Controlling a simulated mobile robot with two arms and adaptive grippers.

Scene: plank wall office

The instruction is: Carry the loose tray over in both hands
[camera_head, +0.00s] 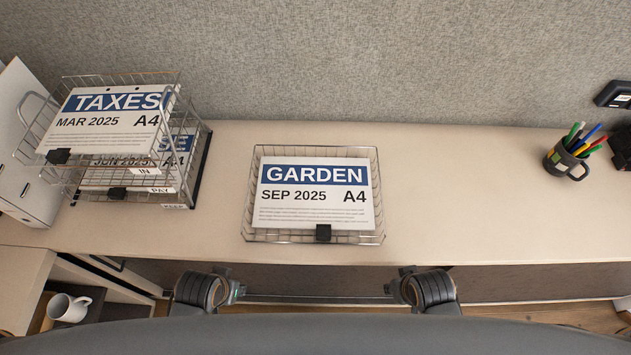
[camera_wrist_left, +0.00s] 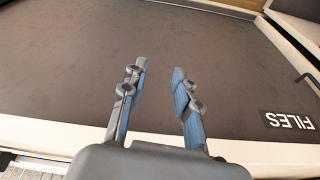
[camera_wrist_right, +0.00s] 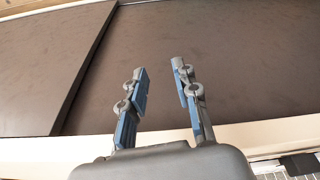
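The loose wire tray (camera_head: 248,232) sits on the desk near its front edge in the head view. It holds a sheet (camera_head: 314,196) reading GARDEN, SEP 2025, A4, and has a black clip at its front. My left gripper (camera_head: 240,291) is in front of the desk edge, below and left of the tray, apart from it. My right gripper (camera_head: 390,288) is in front of the edge, below and right of the tray, also apart. In the left wrist view the left fingers (camera_wrist_left: 160,68) stand apart and empty. In the right wrist view the right fingers (camera_wrist_right: 158,65) stand apart and empty.
A stack of wire trays (camera_head: 197,165) with a TAXES sheet on top stands at the desk's left, beside a white file box (camera_head: 18,180). A dark pen mug (camera_head: 567,161) stands at the right. A white mug (camera_head: 68,307) is on a low shelf. Desk between tray and pens is clear.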

